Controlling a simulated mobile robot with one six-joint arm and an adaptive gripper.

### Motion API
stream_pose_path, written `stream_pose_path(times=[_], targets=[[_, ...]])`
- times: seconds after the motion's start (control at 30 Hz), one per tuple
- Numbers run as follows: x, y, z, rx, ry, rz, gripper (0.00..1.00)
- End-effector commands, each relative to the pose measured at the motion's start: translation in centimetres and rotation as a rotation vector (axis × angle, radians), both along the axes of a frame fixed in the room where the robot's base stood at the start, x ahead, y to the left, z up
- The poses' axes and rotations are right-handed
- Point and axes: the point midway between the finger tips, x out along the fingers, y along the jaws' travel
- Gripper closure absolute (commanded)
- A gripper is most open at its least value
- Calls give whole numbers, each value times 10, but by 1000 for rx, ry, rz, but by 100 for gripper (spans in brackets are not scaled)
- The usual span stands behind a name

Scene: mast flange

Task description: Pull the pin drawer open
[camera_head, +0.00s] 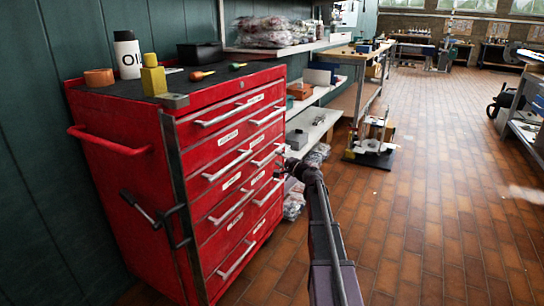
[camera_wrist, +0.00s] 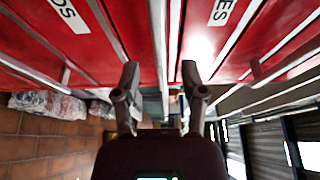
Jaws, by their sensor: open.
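The labels are too small to read there, so I cannot tell which is the pin drawer. My gripper (camera_head: 289,168) is in front of the right-hand drawers, near the cabinet's right edge. Red drawer fronts (camera_wrist: 205,50) lie beyond the fingertips, with partly cut-off labels and light handle bars.
A dark bar with a lever (camera_head: 180,215) runs down the cabinet's front left edge. Bottles, a tape roll and screwdrivers lie on the cabinet's black top (camera_head: 200,85). Shelves (camera_head: 310,120) stand behind it to the right. The tiled floor (camera_head: 430,210) at the right is mostly clear.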

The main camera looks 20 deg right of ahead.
Motion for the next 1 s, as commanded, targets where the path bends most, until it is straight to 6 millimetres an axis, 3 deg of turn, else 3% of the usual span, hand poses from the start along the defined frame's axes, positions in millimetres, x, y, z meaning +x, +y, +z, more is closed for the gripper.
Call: stream_pose_path(times=[0.1,0.3,0.77,0.97,1.0], targets=[[19,4,0,0,0,0,46],[37,9,0,0,0,0,46],[43,12,0,0,0,-1,46],[43,12,0,0,0,-1,99],[43,12,0,0,0,-1,100]])
